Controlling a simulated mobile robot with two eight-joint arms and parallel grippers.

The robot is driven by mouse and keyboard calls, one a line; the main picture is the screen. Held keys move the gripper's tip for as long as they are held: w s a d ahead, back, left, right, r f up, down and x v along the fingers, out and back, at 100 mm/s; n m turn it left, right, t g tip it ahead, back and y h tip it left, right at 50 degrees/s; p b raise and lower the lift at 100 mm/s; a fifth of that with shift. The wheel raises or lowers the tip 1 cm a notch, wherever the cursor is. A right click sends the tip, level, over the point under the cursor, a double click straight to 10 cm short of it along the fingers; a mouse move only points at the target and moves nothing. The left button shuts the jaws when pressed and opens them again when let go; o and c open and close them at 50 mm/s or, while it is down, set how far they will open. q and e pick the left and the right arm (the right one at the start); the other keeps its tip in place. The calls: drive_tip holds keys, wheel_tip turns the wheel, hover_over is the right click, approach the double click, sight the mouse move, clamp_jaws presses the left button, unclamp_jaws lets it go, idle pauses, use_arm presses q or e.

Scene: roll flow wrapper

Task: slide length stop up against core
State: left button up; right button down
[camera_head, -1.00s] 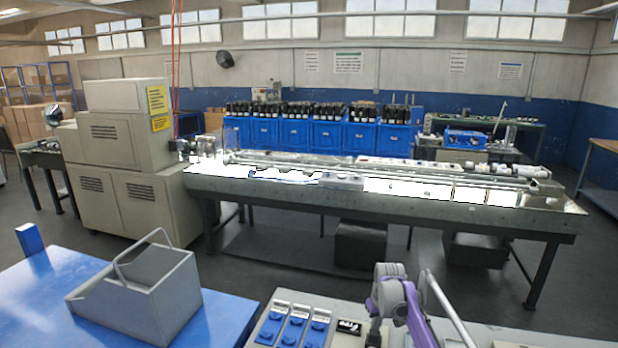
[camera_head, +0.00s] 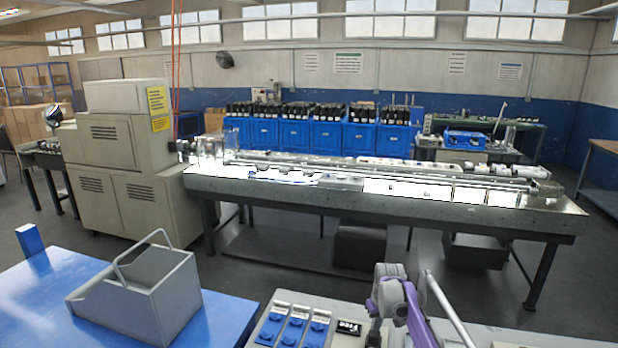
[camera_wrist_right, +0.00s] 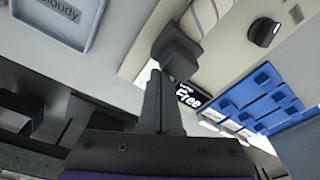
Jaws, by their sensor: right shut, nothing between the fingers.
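My right gripper (camera_wrist_right: 170,80) is shut in the right wrist view, with nothing seen between its fingers. Its tips are at a dark grey block (camera_wrist_right: 178,55), which may be the length stop; I cannot tell whether they touch. A pale ribbed cylinder (camera_wrist_right: 204,14) lies just beyond the block and may be the core. In the head view my purple and grey right arm (camera_head: 388,294) reaches over the front bench, and its fingertips are hidden. The stop and core cannot be made out there. My left gripper is not in view.
A small display (camera_wrist_right: 188,98) reading "Free", a black knob (camera_wrist_right: 264,32) and blue slotted holders (camera_wrist_right: 250,100) are close by. A tray marked "cloudy" (camera_wrist_right: 62,18) shows too. A grey caddy (camera_head: 136,296) stands on the blue table (camera_head: 40,318) at left.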

use_arm(q)
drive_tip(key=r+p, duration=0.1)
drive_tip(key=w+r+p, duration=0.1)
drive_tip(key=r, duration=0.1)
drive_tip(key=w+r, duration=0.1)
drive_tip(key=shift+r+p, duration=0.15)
drive_tip(key=shift+p, duration=0.25)
use_arm(e)
wheel_tip(320, 180, up, 8)
idle(0.6)
